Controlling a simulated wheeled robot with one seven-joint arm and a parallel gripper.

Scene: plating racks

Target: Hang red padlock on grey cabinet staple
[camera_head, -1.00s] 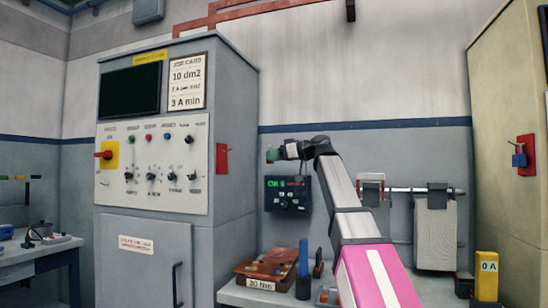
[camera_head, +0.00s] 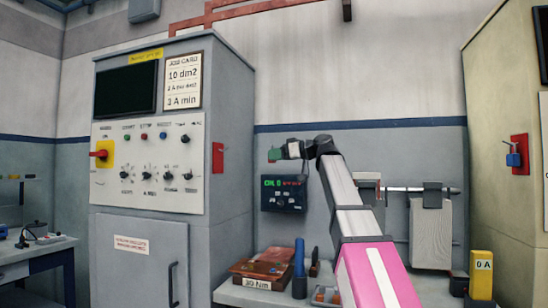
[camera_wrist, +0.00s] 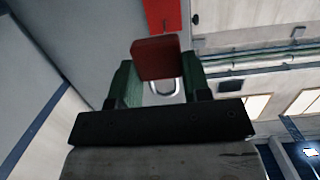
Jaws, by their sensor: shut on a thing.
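The red padlock (camera_wrist: 157,58) is between the green fingers of my gripper (camera_wrist: 160,82) in the wrist view. The gripper is shut on it, and its pale metal shackle shows below the red body. In the head view my gripper (camera_head: 275,155) is small, and the padlock is hard to make out there. The grey cabinet (camera_head: 230,100) stands to the left of my gripper. A red plate (camera_head: 218,158) is on its right side, with a small staple that is hard to see. A red plate (camera_wrist: 163,14) also shows beyond the padlock in the wrist view. The padlock is apart from the staple.
A blue padlock (camera_head: 513,158) hangs on a red plate on the beige cabinet (camera_head: 490,100) at the right. A dark display box (camera_head: 284,193) is on the wall below my gripper. A bench (camera_head: 240,296) below holds a blue cylinder (camera_head: 299,258) and trays.

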